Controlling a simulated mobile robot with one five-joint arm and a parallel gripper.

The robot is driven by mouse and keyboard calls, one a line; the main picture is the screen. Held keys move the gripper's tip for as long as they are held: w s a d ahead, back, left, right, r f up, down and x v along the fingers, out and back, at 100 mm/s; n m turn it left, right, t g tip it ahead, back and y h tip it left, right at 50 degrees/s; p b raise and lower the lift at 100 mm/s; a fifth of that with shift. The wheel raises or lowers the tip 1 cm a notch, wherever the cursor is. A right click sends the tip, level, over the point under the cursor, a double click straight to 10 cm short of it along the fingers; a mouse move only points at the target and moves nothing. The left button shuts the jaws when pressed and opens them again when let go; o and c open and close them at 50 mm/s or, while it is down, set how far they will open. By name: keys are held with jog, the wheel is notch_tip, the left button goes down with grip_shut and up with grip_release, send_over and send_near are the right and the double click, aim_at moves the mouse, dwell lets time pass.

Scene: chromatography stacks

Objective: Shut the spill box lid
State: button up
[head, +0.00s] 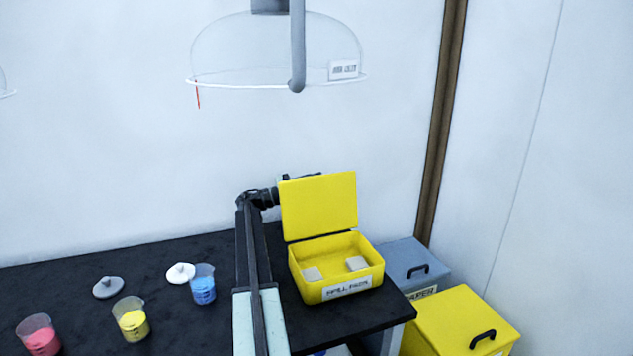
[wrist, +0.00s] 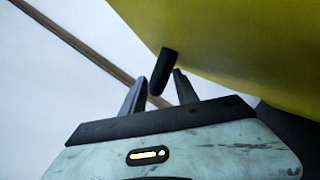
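The yellow spill box (head: 338,288) stands on the black bench, with pale blocks inside. Its yellow lid (head: 318,205) is raised, nearly upright on the far edge of the box. My gripper is behind the lid in the head view, its tips hidden. In the wrist view my gripper (wrist: 161,82) has its fingers apart, with a dark rounded bar (wrist: 164,70), probably the lid's handle, between or just ahead of the tips. I cannot tell whether either finger touches it. The yellow lid surface (wrist: 235,45) fills the upper right there.
Beakers of red (head: 40,338), yellow (head: 132,322) and blue (head: 203,287) stand left of my arm, near a grey cap (head: 108,287) and a white cap (head: 181,273). Grey (head: 412,262) and yellow (head: 460,322) bins stand right of the bench. A clear dome (head: 275,55) hangs above.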

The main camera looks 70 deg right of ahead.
jog(key=shift+s, duration=0.1)
grip_shut()
jog(key=shift+d, duration=0.1)
dwell(1.1)
